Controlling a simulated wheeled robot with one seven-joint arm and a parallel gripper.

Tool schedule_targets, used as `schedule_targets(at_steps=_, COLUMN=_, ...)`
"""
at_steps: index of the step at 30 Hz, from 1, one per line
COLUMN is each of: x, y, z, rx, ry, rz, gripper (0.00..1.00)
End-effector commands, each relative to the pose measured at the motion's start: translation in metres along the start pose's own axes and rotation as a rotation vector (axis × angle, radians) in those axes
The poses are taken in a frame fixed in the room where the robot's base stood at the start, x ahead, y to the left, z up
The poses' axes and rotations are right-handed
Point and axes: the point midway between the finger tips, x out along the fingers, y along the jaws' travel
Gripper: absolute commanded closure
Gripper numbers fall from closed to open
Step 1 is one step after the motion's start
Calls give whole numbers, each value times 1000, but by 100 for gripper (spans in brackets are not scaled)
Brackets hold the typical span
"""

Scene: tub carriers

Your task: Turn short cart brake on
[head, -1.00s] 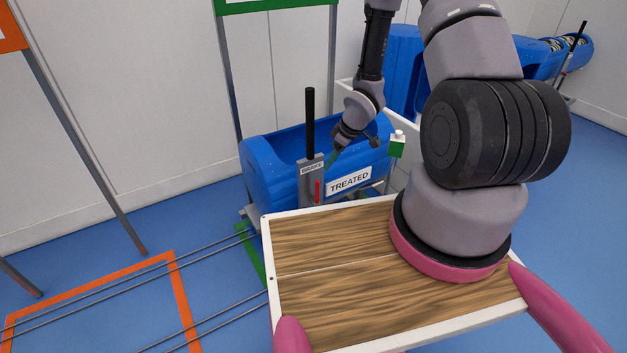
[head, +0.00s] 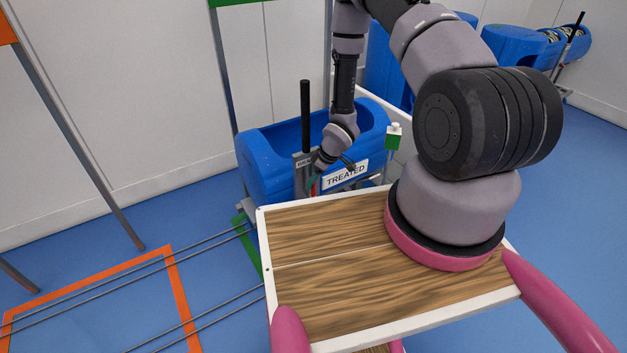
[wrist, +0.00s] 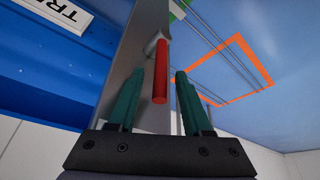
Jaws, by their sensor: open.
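The near blue tub cart (head: 262,165) stands on rails behind my wooden deck, with a "TREATED" label (head: 346,174) on its side. A grey brake plate carries a tall black handle (head: 305,115) and a red brake lever. In the wrist view the red lever (wrist: 160,72) hangs down from its pivot on the grey plate (wrist: 138,50). My gripper (wrist: 154,92) is open, with its green fingers on either side of the lever's lower end and a gap on the right. In the head view my gripper (head: 313,182) is at the plate and hides most of the lever.
A green and white block (head: 393,137) stands right of the tub. Other blue tubs (head: 520,50) stand at the back right. Rails (head: 200,255) run left across an orange floor frame (head: 180,300). Grey posts (head: 95,150) rise at the left.

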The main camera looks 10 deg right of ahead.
Motion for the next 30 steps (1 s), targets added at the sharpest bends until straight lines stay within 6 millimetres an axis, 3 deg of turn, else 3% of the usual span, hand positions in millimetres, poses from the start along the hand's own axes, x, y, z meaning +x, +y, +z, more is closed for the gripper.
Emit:
schedule_targets(at_steps=7, x=1, y=0, z=0, rx=0, ry=-1, rz=0, gripper=50)
schedule_targets(at_steps=8, x=1, y=0, z=0, rx=0, ry=-1, rz=0, gripper=58)
schedule_targets(at_steps=11, x=1, y=0, z=0, rx=0, ry=-1, rz=0, gripper=96)
schedule_targets(at_steps=12, x=1, y=0, z=0, rx=0, ry=-1, rz=0, gripper=100)
schedule_targets(at_steps=30, x=0, y=0, z=0, rx=0, ry=-1, rz=0, gripper=100)
